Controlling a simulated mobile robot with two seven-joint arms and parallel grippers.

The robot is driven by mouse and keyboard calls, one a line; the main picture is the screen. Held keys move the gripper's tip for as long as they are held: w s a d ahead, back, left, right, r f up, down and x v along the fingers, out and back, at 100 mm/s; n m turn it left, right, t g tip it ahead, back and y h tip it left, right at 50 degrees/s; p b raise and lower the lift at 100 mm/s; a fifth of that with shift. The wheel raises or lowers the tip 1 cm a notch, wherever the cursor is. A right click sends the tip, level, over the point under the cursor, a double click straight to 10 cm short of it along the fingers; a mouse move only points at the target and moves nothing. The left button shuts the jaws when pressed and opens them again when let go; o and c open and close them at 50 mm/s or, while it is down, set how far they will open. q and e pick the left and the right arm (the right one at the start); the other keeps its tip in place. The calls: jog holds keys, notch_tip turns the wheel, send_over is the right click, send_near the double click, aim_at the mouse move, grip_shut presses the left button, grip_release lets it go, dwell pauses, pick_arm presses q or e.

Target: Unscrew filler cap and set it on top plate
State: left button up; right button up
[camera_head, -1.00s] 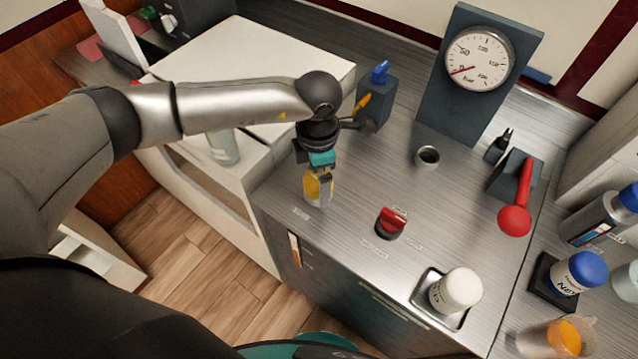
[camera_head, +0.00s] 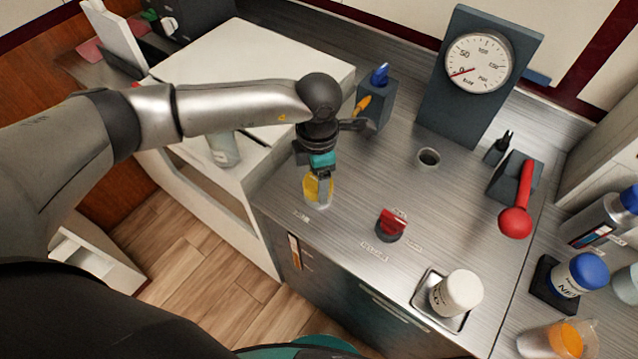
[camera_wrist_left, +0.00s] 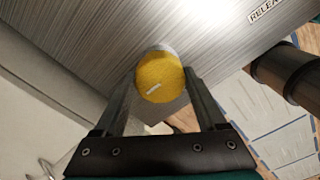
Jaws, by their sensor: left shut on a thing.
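The yellow filler cap (camera_head: 313,190) is at the front left of the brushed-metal top plate (camera_head: 345,260). In the left wrist view the cap (camera_wrist_left: 160,77) is a round yellow disc with a short white mark, between the two fingers. My left gripper (camera_head: 319,184) points down from above and is shut on the cap (camera_wrist_left: 160,77). A pale metallic part shows just below the cap; I cannot tell whether the cap is still seated on it. The fingers partly hide the cap in the head view. My right gripper is not in view.
A red knob (camera_head: 391,224) and a white bottle in a tray (camera_head: 456,293) stand to the right. Behind are a small open port (camera_head: 428,157), a pressure gauge (camera_head: 479,62) and a red-ball lever (camera_head: 515,222). The plate between cap and port is clear.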

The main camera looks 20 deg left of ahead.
pick_arm(q)
jog(key=shift+c, duration=0.4)
jog(key=n+p, duration=0.1)
jog(key=n, duration=0.3)
jog(key=shift+n, duration=0.3)
jog(key=n+p, duration=0.1)
jog(key=n, duration=0.3)
jog(key=shift+r+p, duration=0.1)
jog(key=shift+p, duration=0.25)
jog(key=shift+r+p, duration=1.95)
jog(key=shift+r, duration=0.5)
